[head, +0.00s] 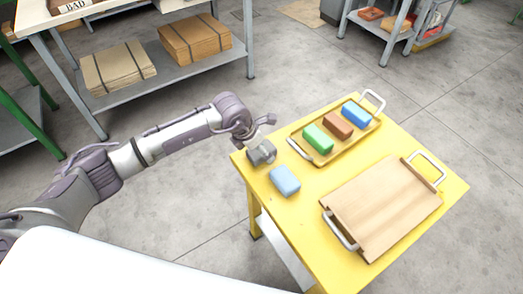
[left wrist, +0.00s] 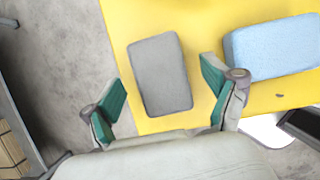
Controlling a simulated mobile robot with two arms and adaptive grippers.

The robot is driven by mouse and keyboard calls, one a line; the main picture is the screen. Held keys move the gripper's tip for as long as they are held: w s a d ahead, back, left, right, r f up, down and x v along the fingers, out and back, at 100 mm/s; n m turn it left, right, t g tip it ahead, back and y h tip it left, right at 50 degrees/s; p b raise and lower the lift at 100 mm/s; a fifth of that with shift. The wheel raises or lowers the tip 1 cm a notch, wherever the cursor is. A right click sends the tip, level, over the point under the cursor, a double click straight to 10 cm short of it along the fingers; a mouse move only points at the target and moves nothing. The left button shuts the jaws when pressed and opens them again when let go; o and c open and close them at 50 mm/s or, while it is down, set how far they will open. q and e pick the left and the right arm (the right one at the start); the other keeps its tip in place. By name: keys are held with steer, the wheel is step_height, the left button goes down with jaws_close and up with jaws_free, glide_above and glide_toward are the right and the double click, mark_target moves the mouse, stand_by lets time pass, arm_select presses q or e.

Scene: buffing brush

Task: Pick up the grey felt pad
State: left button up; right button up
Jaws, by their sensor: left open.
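The grey felt pad (left wrist: 160,74) is a flat block with rounded corners, lying on the yellow table top near its edge in the left wrist view. In the head view the grey pad (head: 262,154) is at the table's left corner, partly covered by my gripper. My left gripper (head: 261,134) is open and empty above it. In the left wrist view the green-lined fingers (left wrist: 163,88) are spread to either side of the pad, and I see no contact. My right gripper is in neither view.
A light blue pad (head: 285,180) lies close beside the grey one. A tray (head: 323,157) with green, brown and blue blocks is behind. A wooden board tray (head: 382,208) with metal handles takes up the right of the yellow table (head: 300,227). Shelves stand at the back.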

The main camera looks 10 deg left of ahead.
arm_select(q)
steer(key=shift+w+d+f, duration=0.15)
steer(key=shift+f, duration=0.35)
steer(key=c, duration=1.2)
step_height(320, 180, up, 10)
steer(key=shift+r+b, duration=0.1)
steer(key=shift+b, duration=0.2)
steer(key=shift+c, duration=0.2)
